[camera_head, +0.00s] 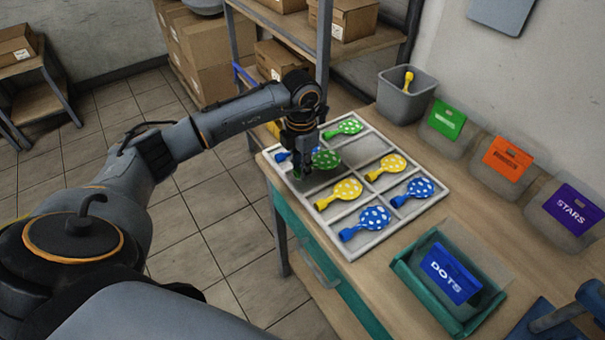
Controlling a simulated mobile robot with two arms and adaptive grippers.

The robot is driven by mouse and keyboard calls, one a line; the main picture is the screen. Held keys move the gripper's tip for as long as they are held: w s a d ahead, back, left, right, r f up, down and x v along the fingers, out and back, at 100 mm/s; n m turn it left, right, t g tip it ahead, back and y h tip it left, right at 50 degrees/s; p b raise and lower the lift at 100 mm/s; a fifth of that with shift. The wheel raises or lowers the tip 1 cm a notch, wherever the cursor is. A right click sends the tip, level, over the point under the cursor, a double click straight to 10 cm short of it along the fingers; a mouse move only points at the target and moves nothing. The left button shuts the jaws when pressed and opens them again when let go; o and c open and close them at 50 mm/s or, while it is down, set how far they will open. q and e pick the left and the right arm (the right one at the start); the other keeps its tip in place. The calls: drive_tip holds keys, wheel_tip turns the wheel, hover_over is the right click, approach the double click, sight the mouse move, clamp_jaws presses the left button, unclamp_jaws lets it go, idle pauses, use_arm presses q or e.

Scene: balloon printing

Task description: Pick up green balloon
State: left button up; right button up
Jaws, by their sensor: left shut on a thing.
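My left gripper (303,162) points down over the far left part of the divided tray (352,253). It is shut on a green balloon with pale dots (327,159), near the balloon's neck. The gripper partly hides this balloon, and I cannot tell whether it is clear of the tray floor. A second green dotted balloon (349,127) lies in the compartment at the tray's far corner. My right gripper is not in view.
Yellow balloons (346,190) and blue balloons (374,217) lie in other compartments. A grey bin (404,104) stands behind the tray. A teal tray with a DOTS box (450,273) is at front right. Green, orange and purple STARS (574,214) containers line the wall.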

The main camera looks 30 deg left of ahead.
use_arm(q)
drive_tip(key=s+d+r+b, duration=0.2)
drive_tip(key=s+r+b, duration=0.1)
drive_tip(key=s+r, duration=0.7)
drive_tip(key=s, duration=0.3)
drive_tip(key=shift+s+d+r, duration=0.2)
drive_tip(key=shift+s+d, duration=0.15)
drive_tip(key=shift+s, duration=0.05)
idle(0.3)
